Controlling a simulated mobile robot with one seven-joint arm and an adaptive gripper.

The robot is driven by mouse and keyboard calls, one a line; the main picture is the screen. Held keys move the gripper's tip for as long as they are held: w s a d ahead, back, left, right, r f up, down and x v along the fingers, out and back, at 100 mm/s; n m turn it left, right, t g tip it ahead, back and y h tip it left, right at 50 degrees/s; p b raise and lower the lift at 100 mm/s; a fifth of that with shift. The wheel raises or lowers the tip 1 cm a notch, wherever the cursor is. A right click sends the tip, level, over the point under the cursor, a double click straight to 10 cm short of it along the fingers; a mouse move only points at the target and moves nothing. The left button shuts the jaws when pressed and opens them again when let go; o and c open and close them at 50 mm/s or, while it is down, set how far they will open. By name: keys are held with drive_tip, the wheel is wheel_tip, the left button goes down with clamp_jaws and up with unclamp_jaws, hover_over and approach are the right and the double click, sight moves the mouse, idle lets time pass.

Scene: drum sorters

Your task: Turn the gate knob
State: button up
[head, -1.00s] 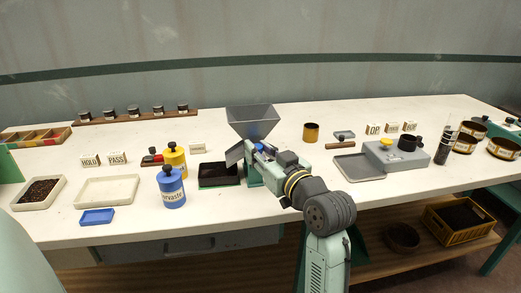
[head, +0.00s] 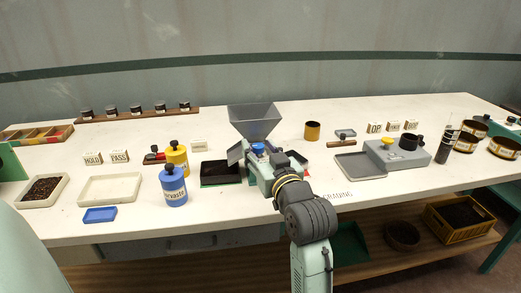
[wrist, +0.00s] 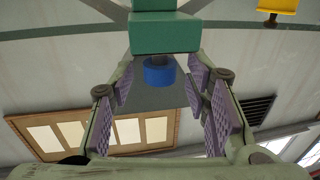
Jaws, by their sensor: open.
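The grey hopper (head: 254,118) stands on a green sorter body at the middle of the bench. A blue knob (head: 258,148) shows on its front, just beyond my gripper. In the wrist view the blue knob (wrist: 159,74) is ahead, below a green block (wrist: 165,32) in the picture, with a grey surface behind it. My gripper (wrist: 160,88) is open and empty, with purple-padded fingers on either side of the line to the knob. No contact with the knob is visible. In the head view my wrist and arm hide much of the fingers and the sorter's lower front.
A dark tray (head: 220,172) lies left of the sorter. Blue (head: 173,188) and yellow (head: 177,158) canisters stand further left. A grey tray (head: 358,166) and a grey device (head: 398,152) lie to the right. The bench front around the GRADING label (head: 337,195) is clear.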

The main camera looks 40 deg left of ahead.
sight(260, 149)
wheel_tip(260, 149, up, 10)
idle(0.7)
idle(0.5)
